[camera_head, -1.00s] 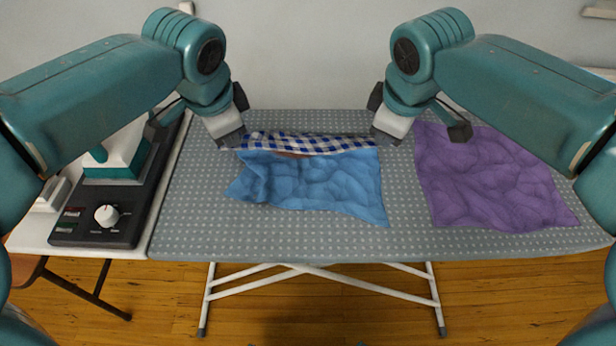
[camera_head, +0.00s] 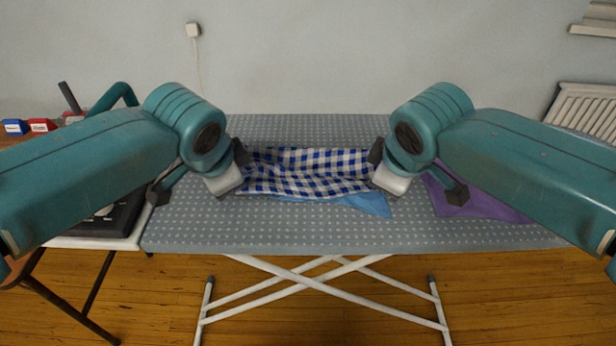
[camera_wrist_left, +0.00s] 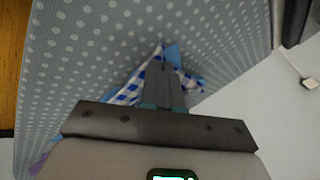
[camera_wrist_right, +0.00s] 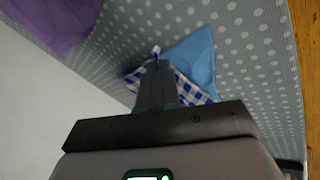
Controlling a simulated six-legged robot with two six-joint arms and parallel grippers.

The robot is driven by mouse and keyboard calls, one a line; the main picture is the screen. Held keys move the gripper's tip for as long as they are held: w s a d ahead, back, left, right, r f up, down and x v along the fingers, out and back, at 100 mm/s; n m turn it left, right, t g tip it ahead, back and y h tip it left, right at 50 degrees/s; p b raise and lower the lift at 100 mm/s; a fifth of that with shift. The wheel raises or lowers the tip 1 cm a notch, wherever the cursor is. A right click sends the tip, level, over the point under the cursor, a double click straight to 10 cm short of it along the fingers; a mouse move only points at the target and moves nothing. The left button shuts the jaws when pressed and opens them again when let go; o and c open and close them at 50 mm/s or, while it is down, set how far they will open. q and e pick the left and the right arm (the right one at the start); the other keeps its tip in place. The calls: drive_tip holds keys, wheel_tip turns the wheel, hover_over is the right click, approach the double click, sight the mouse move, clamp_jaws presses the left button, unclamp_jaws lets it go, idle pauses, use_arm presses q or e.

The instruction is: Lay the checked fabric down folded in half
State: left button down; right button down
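The blue-and-white checked fabric (camera_head: 305,165) is stretched between my two grippers over the patterned ironing board. It hangs or lies over the blue cloth (camera_head: 365,203), and only the cloth's front right part shows. My left gripper (camera_wrist_left: 163,62) is shut on the checked fabric's left end, and the fabric (camera_wrist_left: 140,86) shows beside the fingers. My right gripper (camera_wrist_right: 160,64) is shut on its right end; a small tip pokes out beyond the fingers. In the head view the fingertips are mostly hidden. Whether the fabric's lower part touches the blue cloth is unclear.
The ironing board (camera_head: 300,235) has bare room in front and behind. A purple cloth (camera_head: 480,205) lies at the right, partly behind my right arm. A side table with a dark device (camera_head: 110,222) stands left; red and blue boxes (camera_head: 42,125) sit farther back.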

use_arm(q)
drive_tip(key=shift+s+f, duration=0.15)
drive_tip(key=shift+f, duration=0.3)
use_arm(e)
drive_tip(key=shift+s+f, duration=0.15)
drive_tip(key=shift+f, duration=0.3)
use_arm(q)
drive_tip(key=c, duration=1.1)
unclamp_jaws()
use_arm(e)
drive_tip(key=c, duration=1.1)
unclamp_jaws()
use_arm(q)
drive_tip(key=shift+o, duration=0.5)
use_arm(e)
drive_tip(key=shift+o, duration=0.5)
drive_tip(key=shift+f, duration=0.1)
